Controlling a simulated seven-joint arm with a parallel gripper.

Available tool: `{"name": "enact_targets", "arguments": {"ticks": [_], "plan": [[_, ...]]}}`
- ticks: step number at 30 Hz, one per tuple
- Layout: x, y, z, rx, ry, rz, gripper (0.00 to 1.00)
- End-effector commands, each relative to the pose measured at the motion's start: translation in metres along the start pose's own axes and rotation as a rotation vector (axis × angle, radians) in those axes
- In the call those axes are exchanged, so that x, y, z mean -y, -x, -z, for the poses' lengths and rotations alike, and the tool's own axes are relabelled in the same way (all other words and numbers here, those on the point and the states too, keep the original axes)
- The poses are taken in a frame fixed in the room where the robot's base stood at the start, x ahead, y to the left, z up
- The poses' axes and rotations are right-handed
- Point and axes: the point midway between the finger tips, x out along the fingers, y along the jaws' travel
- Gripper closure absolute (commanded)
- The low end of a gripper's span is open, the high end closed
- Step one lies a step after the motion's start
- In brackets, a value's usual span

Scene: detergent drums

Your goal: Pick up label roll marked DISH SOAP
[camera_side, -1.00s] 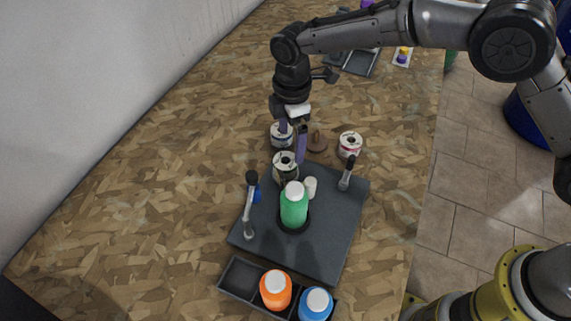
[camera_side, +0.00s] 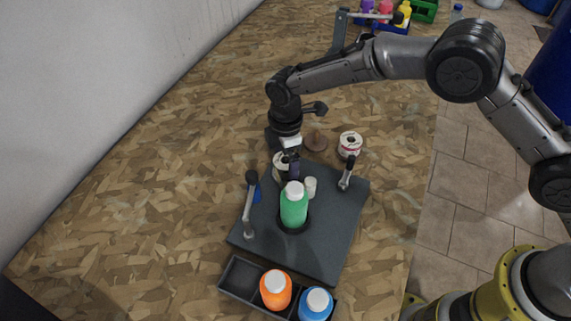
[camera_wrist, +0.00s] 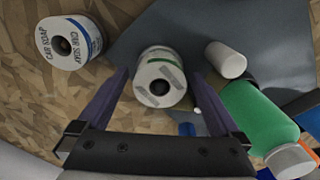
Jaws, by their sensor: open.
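A white label roll with a green stripe (camera_wrist: 160,77) stands between my fingers in the wrist view. Its lettering is too unclear to read. In the side view the same roll (camera_side: 279,168) is partly hidden by my gripper, at the far edge of the dark plate. My gripper (camera_side: 285,161) is open and low over this roll, with a finger on either side; I cannot tell if they touch it.
The dark plate (camera_side: 332,235) holds a green bottle (camera_side: 293,207), a small white cylinder (camera_side: 310,187) and clamps at both sides. A tray (camera_side: 238,279) with orange and blue bottles is in front.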

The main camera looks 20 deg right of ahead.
Motion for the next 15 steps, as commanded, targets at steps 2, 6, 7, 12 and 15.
{"name": "enact_targets", "arguments": {"ticks": [2, 6, 7, 12, 15], "plan": [[0.0, 0.0001, -0.0001, 0.0, 0.0, 0.0, 0.09], [0.0001, 0.0002, -0.0001, 0.0, 0.0, 0.0, 0.34], [0.0001, 0.0003, -0.0001, 0.0, 0.0, 0.0, 0.4], [0.0, 0.0004, -0.0001, 0.0, 0.0, 0.0, 0.7], [0.0, 0.0004, -0.0001, 0.0, 0.0, 0.0, 0.88]]}}
